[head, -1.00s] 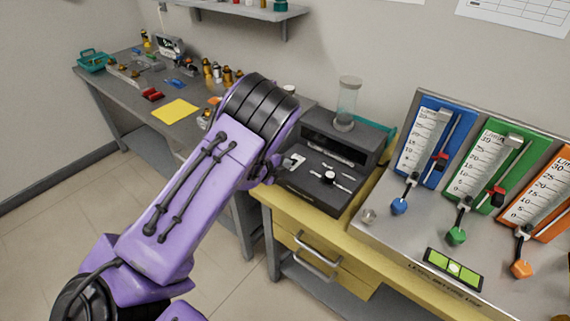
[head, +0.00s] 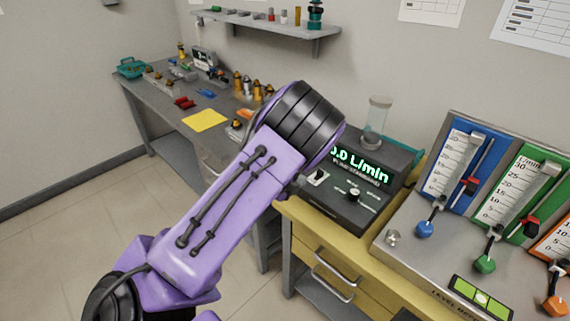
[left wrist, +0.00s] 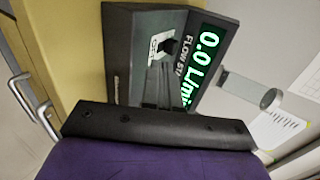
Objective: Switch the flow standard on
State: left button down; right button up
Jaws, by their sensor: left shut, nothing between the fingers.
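The flow standard (head: 345,205) is a dark box with a sloped front on the yellow bench. Its display (head: 360,166) is lit in green and reads 0.0 L/min, also in the left wrist view (left wrist: 203,60). A toggle switch on a pale plate (head: 318,177) sits at the left of its front panel; it also shows in the left wrist view (left wrist: 163,44). My left gripper (left wrist: 164,72) is shut and empty, its fingertips close to the switch. I cannot tell whether they touch. In the head view my left arm hides the gripper. My right gripper is out of view.
A clear cylinder (head: 375,122) stands on top behind the display. To the right is a metal panel with blue (head: 462,165), green (head: 519,195) and orange flow meters. A grey bench (head: 150,100) with small parts is at the left. Yellow drawers (head: 318,255) are below.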

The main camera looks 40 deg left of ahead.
pick_arm(q)
jog(key=v, duration=0.6)
jog(key=shift+d+b, duration=0.25)
jog(key=shift+b, duration=0.2)
jog(key=shift+s+r, duration=0.1)
